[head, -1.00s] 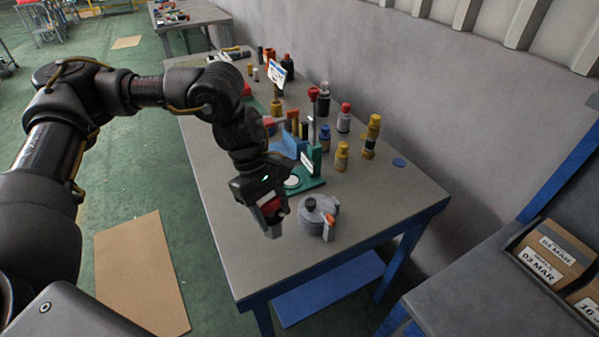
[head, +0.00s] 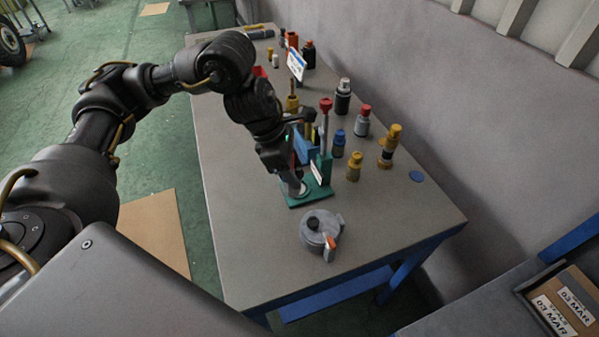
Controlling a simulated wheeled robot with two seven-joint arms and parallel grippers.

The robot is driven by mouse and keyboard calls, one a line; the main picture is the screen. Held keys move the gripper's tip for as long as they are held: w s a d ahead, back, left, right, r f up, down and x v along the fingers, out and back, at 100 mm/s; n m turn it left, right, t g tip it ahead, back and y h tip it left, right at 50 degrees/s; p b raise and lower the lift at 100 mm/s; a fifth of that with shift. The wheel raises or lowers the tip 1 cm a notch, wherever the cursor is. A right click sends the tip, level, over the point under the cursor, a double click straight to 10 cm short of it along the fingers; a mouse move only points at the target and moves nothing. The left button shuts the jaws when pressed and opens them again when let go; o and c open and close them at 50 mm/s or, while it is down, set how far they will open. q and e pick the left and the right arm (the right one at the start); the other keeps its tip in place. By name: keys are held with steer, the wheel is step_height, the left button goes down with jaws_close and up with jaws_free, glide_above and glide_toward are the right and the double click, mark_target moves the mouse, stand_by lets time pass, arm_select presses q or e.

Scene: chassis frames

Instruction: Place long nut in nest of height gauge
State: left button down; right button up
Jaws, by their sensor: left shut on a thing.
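My left gripper (head: 293,188) points down over the front left of that base, close to the round spot. It is shut on a small piece, which I take to be the long nut. The fingers hide most of it, and I cannot tell whether it touches the nest. My right gripper is out of view.
A grey round fixture (head: 318,232) with an orange-tipped lever stands in front of the gauge. Several bottles, including a yellow one (head: 388,148), stand to the right and behind. A blue disc (head: 416,176) lies at right. The table's front right area is clear.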

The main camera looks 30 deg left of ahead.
arm_select(q)
steer(key=shift+w+a+f+p, duration=0.3)
steer(key=shift+w+a+f, duration=0.2)
steer(key=shift+w+f, duration=1.15)
steer(key=shift+w+a+f+p, duration=0.45)
steer(key=shift+w+f, duration=0.75)
steer(key=shift+f, duration=0.75)
steer(key=shift+w+a+f+p, duration=0.2)
steer(key=shift+w+a+f, duration=0.35)
steer(key=shift+w+f, duration=1.1)
steer(key=shift+s+f, duration=0.15)
steer(key=shift+s, duration=0.15)
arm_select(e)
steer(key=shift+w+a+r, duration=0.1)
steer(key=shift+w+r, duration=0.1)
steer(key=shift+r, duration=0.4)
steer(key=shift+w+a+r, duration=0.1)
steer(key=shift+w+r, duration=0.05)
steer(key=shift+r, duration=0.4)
arm_select(q)
steer(key=c, duration=0.7)
jaws_free()
steer(key=shift+w+f, duration=0.1)
steer(key=shift+w, duration=0.05)
steer(key=shift+o, duration=0.2)
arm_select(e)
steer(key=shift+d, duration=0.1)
